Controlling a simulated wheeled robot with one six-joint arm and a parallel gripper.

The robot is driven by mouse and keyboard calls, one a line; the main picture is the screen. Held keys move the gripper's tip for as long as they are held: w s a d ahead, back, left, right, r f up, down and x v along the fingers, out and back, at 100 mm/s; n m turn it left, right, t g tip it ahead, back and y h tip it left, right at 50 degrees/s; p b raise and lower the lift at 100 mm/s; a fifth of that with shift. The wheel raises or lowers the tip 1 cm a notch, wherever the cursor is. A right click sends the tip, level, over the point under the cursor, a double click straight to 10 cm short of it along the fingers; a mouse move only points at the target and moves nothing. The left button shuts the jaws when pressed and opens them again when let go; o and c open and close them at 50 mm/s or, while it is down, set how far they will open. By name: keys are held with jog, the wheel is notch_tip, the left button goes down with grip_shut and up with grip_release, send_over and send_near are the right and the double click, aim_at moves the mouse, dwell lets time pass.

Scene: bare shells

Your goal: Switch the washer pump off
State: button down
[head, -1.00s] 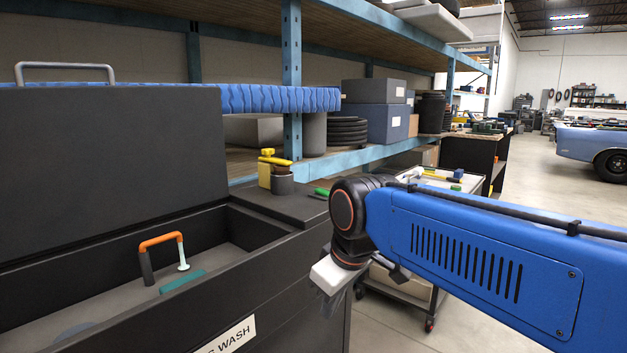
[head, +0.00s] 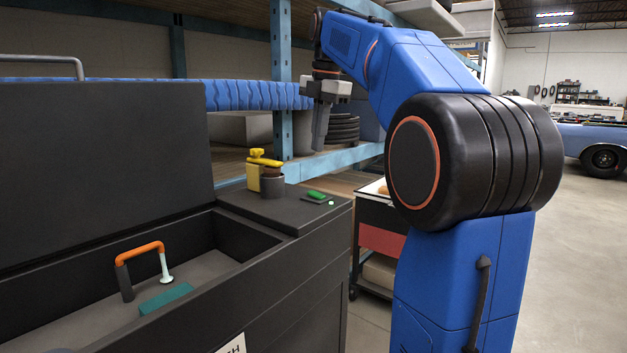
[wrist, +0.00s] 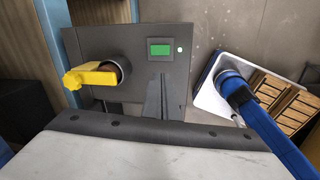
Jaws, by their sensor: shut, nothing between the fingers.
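The dark parts washer (head: 285,255) stands at left with its lid raised. On its right-hand ledge, a green switch (head: 315,195) sits on a dark plate beside a small white dot (head: 331,203). The switch also shows in the wrist view (wrist: 160,49), with the white dot (wrist: 180,48) to its right. A yellow lever (head: 262,158) on a dark round fitting (head: 272,186) stands left of the switch. My gripper (head: 318,147) is shut and empty, pointing down above the ledge, apart from the switch. In the wrist view its dark fingers (wrist: 163,88) show just below the switch.
In the basin are an orange-topped handle (head: 141,248) and a teal block (head: 166,298). A blue shelf post (head: 281,80) and tyres (head: 342,130) are behind my gripper. A cart (head: 380,238) stands right of the washer. Open floor (head: 580,260) lies at far right.

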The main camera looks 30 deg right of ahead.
aim_at(313, 192)
jog(key=shift+n, duration=0.9)
jog(key=w+f, duration=0.1)
jog(key=f, duration=0.3)
jog(key=w+d+f, duration=0.1)
jog(key=f, duration=0.3)
jog(key=w+f, duration=0.2)
jog(key=f, duration=0.2)
jog(key=shift+d+f, duration=0.1)
jog(key=shift+d, duration=0.2)
